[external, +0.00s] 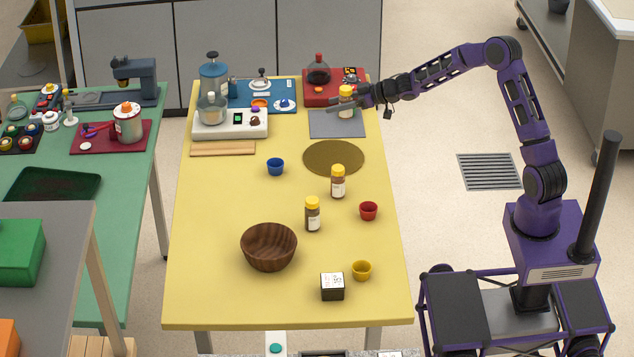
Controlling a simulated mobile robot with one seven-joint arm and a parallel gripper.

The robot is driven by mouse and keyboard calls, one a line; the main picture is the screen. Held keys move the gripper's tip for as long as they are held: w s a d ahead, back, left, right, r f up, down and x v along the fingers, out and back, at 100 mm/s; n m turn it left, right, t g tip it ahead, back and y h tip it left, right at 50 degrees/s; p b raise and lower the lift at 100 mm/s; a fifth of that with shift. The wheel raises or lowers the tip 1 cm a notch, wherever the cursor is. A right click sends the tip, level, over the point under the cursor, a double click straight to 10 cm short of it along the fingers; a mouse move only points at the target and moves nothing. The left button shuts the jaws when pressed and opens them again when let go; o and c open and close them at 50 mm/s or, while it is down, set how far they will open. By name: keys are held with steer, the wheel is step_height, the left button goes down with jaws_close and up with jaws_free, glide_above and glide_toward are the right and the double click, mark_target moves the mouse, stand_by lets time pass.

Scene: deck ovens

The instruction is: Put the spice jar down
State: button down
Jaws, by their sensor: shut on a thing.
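A spice jar (346,108) with a yellow lid and a pale label is upright at the far right of the yellow table. My gripper (350,98) reaches in from the right and is shut on this jar, hiding part of it. The jar appears over a grey square mat (325,129); I cannot tell whether its base touches the mat. Two similar yellow-lidded jars stand nearer: one (338,183) just below the round olive mat (333,158), the other (312,215) near the wooden bowl.
A red device (318,97) and a white scale-like unit (230,124) stand at the back. The table's left front is clear.

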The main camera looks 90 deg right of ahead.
mark_target(336, 156)
step_height(336, 156, down, 15)
steer(key=shift+b, duration=1)
steer(key=shift+f, duration=0.15)
steer(key=shift+c, duration=1.4)
jaws_free()
steer(key=shift+r, duration=0.2)
steer(key=p+v, duration=0.1)
steer(key=v, duration=1.1)
steer(key=shift+s+f, duration=0.1)
